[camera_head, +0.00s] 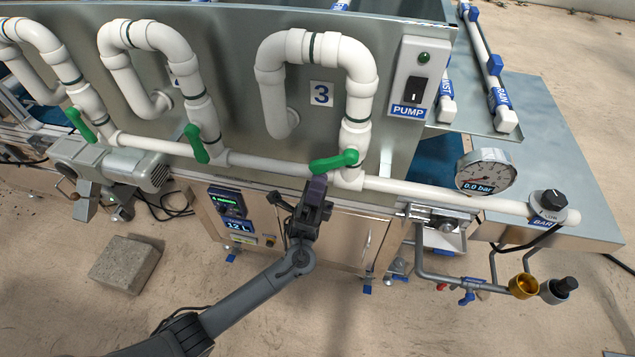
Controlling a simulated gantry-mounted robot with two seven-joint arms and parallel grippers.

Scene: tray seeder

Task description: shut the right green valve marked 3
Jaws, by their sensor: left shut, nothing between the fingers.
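The green valve handle marked 3 (335,161) is the rightmost of the green handles. It sits on the white vertical pipe below the plate with the number 3 (321,95). The handle lies nearly level, crosswise to that pipe, with its free end to the left. My left gripper (317,184) is shut and empty, with its fingertips just below the handle's free end. I cannot tell whether they touch it. My right gripper is not in view.
Two other green handles, the middle one (196,143) and the left one (80,125), point steeply along their pipes. A white horizontal pipe (400,187) runs behind the gripper to a gauge (485,170) reading 0.0 bar. A pump switch (413,90) is at upper right.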

